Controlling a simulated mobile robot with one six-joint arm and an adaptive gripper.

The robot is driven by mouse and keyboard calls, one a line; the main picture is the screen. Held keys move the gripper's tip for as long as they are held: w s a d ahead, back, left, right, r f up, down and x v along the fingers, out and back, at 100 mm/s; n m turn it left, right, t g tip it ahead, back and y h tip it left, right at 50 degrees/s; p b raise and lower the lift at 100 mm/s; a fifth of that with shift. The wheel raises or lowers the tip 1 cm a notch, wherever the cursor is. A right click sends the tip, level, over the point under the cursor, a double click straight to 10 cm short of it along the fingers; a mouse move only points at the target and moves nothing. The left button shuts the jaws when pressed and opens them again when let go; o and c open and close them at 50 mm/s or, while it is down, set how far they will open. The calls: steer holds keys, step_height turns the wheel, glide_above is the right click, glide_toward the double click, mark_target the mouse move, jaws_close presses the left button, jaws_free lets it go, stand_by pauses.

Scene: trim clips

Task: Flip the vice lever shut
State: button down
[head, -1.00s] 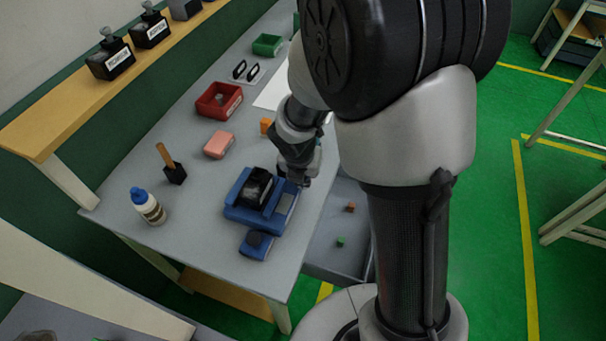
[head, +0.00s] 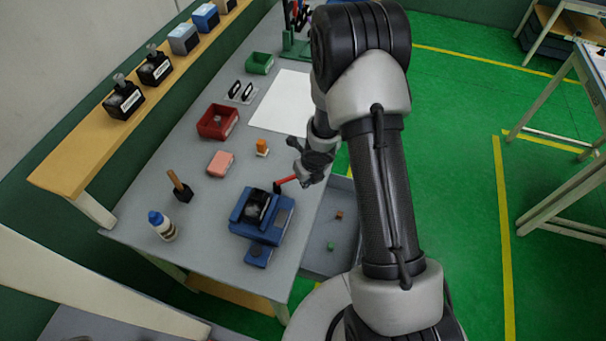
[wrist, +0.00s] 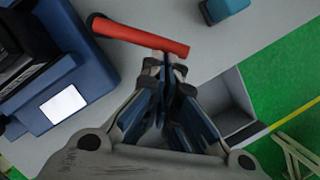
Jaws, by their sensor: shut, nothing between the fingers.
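The blue vice (head: 243,212) with a black block in it sits on the grey bench; its blue body also fills the left of the wrist view (wrist: 98,72). Its red lever (head: 287,180) sticks out to the right from a dark pivot at the vice's back corner. In the wrist view the lever (wrist: 140,37) lies across the top, its red end just beyond my fingertips. My gripper (wrist: 165,66) is shut and empty, close beside the lever's free end. I cannot tell whether they touch. In the head view my gripper (head: 302,178) is at the bench's right edge.
An orange part (head: 262,147), a pink box (head: 221,162), a red bin (head: 217,122) and a white sheet (head: 281,102) lie farther back. A glue bottle (head: 162,226) and a handled tool in a black block (head: 181,188) stand left. An open grey drawer (head: 325,245) is below the bench edge.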

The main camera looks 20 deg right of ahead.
steer(key=n+p, duration=0.1)
steer(key=w+p, duration=0.1)
steer(key=shift+w+d+r+n+y+p, duration=0.2)
steer(key=shift+r+n+y+p, duration=0.1)
steer(key=shift+n+p, duration=0.1)
steer(key=shift+w+f+n+p, duration=0.2)
steer(key=shift+w+n+p, duration=0.5)
steer(key=shift+n+p, duration=0.3)
steer(key=shift+w+p, duration=0.55)
steer(key=shift+w+f, duration=0.1)
